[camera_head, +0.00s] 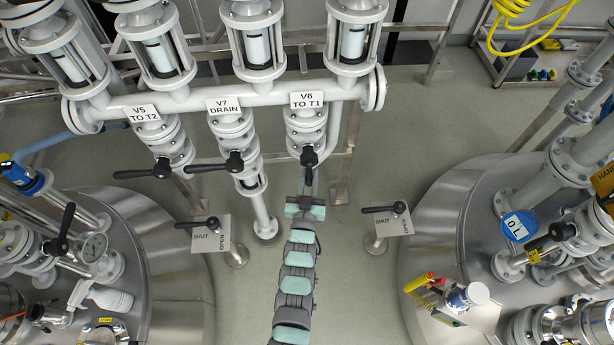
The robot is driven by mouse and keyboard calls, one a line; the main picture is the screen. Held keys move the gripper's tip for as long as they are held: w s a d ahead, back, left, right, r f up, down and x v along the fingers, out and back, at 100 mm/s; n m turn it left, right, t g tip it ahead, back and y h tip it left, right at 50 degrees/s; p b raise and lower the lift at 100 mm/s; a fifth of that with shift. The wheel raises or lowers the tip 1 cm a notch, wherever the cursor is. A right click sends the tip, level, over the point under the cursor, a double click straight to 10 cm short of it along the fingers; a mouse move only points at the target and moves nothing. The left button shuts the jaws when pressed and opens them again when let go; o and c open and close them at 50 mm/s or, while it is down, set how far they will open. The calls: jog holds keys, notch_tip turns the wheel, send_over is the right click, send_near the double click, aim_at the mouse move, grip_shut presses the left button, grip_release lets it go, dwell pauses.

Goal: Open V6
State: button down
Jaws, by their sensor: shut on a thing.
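The V6 valve (305,130) hangs below the white manifold and carries the label "V6 TO T1" (305,100). Its black handle (309,158) runs from the hub down the picture towards my arm, unlike the handles of V5 and V7, which point left. My gripper (308,188) is at the end of my grey and mint-green arm, just below the V6 hub. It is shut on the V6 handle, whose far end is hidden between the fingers.
V5's handle (143,173) and V7's handle (215,164) lie left of V6. Two posts with SHUT/OPEN plates (212,233) (394,222) flank my arm. Steel tanks (160,240) (440,220) stand on both sides. Bare floor (345,290) lies right of my arm.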

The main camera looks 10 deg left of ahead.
dwell(0.3)
jog(key=c, duration=1.3)
grip_release()
jog(key=shift+s, duration=0.15)
jog(key=s+p, duration=0.1)
jog(key=s, duration=0.9)
jog(key=shift+s+d+p, duration=0.3)
jog(key=shift+d+p, duration=0.05)
